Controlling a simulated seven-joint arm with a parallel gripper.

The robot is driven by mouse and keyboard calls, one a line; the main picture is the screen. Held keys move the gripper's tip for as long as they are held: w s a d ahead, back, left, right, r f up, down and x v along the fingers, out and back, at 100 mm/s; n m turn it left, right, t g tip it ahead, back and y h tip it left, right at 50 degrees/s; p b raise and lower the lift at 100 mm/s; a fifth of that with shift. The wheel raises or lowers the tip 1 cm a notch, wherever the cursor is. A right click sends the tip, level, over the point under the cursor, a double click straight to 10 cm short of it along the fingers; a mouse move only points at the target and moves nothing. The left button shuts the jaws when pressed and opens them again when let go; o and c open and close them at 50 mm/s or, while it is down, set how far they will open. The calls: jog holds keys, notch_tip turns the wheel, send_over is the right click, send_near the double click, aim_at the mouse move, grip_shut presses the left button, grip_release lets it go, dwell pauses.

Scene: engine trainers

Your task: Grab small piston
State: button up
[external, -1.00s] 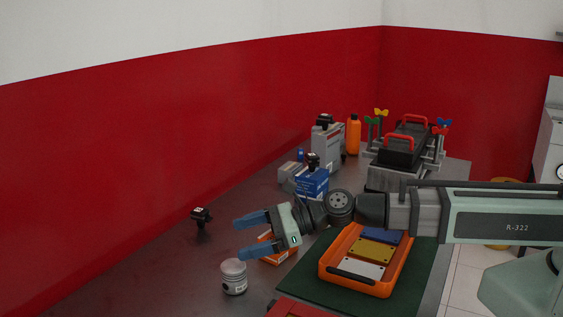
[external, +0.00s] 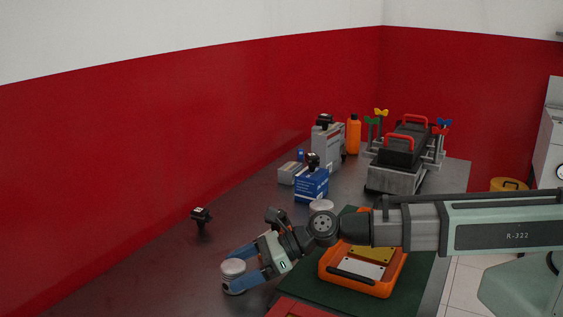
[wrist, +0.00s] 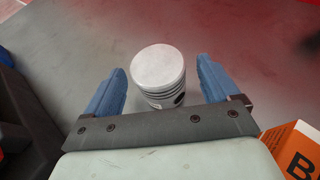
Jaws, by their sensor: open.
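A small silvery piston (external: 233,268) with dark ring grooves stands upright on the grey table at the front. My gripper (external: 241,268) is open, with its blue fingers around the piston's sides. In the wrist view the piston (wrist: 159,74) stands between the two blue fingertips of my gripper (wrist: 162,78), with a gap on each side. The piston's lower part is partly hidden by the near finger in the external view. Another round pale-topped object (external: 321,206), perhaps a second piston, stands farther back, partly hidden behind my arm.
An orange tray (external: 356,286) with coloured plates lies on a green mat (external: 318,262) to the right. An orange box (wrist: 294,150) sits close at the gripper's right in the wrist view. Table left of the piston is clear.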

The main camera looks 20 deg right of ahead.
jog(key=shift+x, duration=0.85)
jog(key=shift+c, duration=0.4)
jog(key=c, duration=1.1)
jog(key=shift+r, duration=0.15)
jog(key=shift+c, duration=0.2)
